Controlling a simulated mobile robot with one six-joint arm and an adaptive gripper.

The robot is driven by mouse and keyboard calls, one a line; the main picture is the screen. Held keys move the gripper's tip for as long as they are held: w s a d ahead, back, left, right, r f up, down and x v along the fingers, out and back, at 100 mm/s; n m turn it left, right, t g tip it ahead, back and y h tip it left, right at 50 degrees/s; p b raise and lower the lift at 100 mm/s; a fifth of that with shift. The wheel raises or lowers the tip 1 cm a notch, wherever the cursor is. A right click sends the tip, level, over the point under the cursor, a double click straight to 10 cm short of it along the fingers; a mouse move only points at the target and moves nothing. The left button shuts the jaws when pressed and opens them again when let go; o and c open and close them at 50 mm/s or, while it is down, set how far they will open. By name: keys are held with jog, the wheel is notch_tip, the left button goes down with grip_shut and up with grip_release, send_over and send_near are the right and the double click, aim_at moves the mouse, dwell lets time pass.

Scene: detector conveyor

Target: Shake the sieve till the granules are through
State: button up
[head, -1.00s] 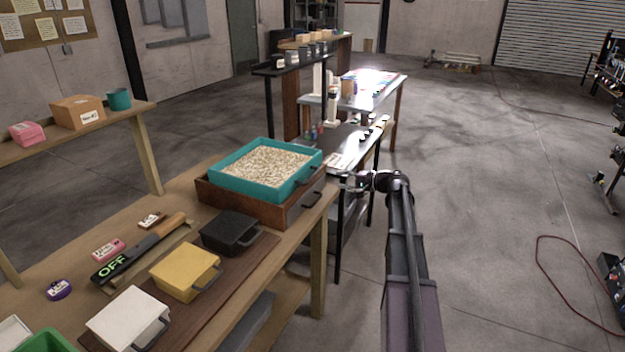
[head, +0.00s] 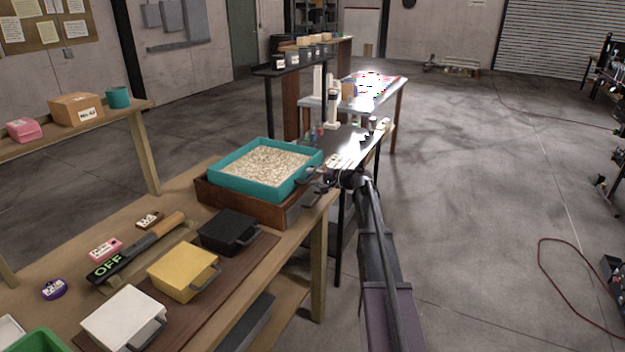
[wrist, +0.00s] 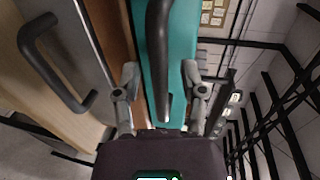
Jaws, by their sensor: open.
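The sieve (head: 216,178) is a teal square frame filled with pale granules (head: 265,165). It sits on a brown wooden box (head: 245,207) at the back end of the workbench. Its dark handle (head: 308,174) sticks out on the right; it also shows in the wrist view (wrist: 158,50), in front of the teal wall (wrist: 183,45). My gripper (head: 322,180) is open at this handle. In the wrist view my gripper (wrist: 160,75) has one finger on each side of the handle, with gaps showing. The underside of the sieve is hidden.
A second dark handle (wrist: 45,65), on a grey front below the sieve, lies close left in the wrist view. Black (head: 228,232), yellow (head: 183,270) and white (head: 123,318) handled boxes line the bench. A tool marked OFF (head: 110,267) lies behind them.

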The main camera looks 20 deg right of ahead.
aim_at(302, 173)
grip_shut()
jog(key=shift+w+a, duration=0.1)
jog(key=shift+r+x, duration=0.2)
jog(key=shift+x, duration=0.8)
jog(key=shift+r+x, duration=0.25)
jog(key=shift+x, duration=0.8)
jog(key=shift+r+x, duration=0.2)
jog(key=shift+x, duration=0.8)
jog(key=shift+w+a, duration=0.1)
jog(key=shift+w, duration=0.05)
grip_release()
jog(key=shift+a, duration=0.1)
